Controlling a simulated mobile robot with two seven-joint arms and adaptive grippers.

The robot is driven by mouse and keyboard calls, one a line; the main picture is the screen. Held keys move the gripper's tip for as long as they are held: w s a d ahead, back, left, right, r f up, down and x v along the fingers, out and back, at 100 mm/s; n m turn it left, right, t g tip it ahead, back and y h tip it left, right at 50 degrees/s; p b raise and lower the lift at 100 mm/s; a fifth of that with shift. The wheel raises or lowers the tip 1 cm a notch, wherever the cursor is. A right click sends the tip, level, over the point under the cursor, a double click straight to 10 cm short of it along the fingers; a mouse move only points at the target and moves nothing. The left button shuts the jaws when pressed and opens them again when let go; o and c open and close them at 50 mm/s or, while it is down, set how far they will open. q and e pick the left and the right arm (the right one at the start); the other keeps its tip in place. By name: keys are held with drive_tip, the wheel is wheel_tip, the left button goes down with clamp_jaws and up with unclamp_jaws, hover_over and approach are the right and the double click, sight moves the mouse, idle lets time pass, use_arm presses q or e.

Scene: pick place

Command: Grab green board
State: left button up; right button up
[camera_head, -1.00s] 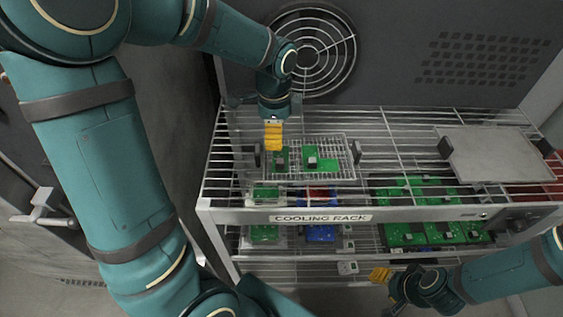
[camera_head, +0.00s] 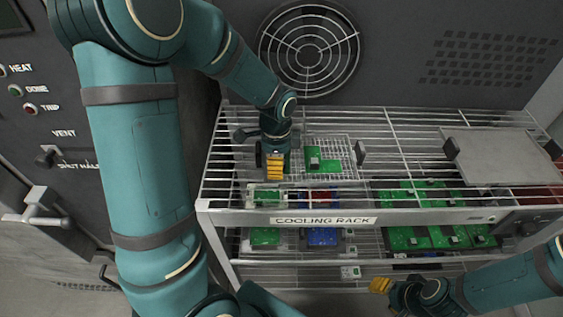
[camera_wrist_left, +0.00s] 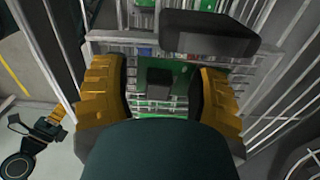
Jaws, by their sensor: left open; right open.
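A green board (camera_head: 326,166) with a grey chip lies in the wire basket (camera_head: 348,150) on the top shelf of the cooling rack. My left gripper (camera_head: 275,168) is over the left part of this basket and hides the spot to the left of that board. In the left wrist view, a green board (camera_wrist_left: 184,70) with a dark chip shows between the open yellow fingers of my left gripper (camera_wrist_left: 160,98). Contact cannot be told. My right gripper (camera_head: 380,285) is at the lower right, in front of the rack, and looks empty.
The cooling rack (camera_head: 440,214) has lower shelves with several green boards (camera_head: 430,237) and a blue board (camera_head: 322,237). Dark handles (camera_head: 361,153) stand up at the basket's sides. A grey flat plate (camera_head: 497,156) lies at the right of the top shelf.

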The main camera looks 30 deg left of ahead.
use_arm(q)
clamp_jaws()
